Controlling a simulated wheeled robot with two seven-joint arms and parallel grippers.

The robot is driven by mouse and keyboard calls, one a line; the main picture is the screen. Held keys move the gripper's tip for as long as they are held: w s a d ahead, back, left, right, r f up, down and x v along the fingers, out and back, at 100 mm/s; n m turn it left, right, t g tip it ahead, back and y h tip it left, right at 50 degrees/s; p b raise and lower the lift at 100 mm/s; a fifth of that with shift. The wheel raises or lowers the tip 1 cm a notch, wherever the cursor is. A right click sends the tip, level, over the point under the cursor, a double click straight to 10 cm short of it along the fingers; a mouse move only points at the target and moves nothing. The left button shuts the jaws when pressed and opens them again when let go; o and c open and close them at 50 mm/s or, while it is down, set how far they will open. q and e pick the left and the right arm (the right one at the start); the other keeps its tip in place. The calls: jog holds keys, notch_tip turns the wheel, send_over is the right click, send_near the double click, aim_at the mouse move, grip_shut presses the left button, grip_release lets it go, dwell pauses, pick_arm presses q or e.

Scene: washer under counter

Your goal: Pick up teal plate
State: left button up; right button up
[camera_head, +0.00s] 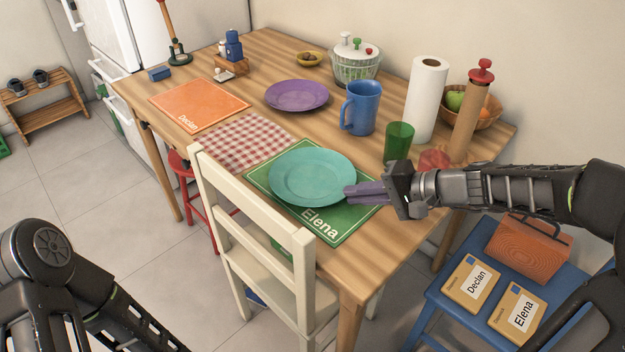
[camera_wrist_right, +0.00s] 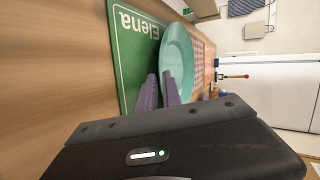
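The teal plate (camera_head: 312,177) lies on Elena's green placemat (camera_head: 345,225), near the table's front edge. My right gripper (camera_head: 349,191) is at the plate's right rim, with its purple fingers pointing left. In the right wrist view, the two fingers (camera_wrist_right: 158,82) show a narrow gap. One overlaps the edge of the plate (camera_wrist_right: 180,58) and the other is over the green placemat (camera_wrist_right: 133,50). Whether they touch the rim is unclear. My left arm shows at the lower left, but its gripper is out of view.
A cream chair (camera_head: 255,225) stands against the table's front. A green cup (camera_head: 398,143), blue mug (camera_head: 359,108) and paper roll (camera_head: 427,98) stand behind the plate. A purple plate (camera_head: 297,95) lies farther back. A blue stool (camera_head: 440,300) is at the right.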

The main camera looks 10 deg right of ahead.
jog(key=shift+x, duration=0.8)
grip_shut()
dwell(1.1)
dwell(0.4)
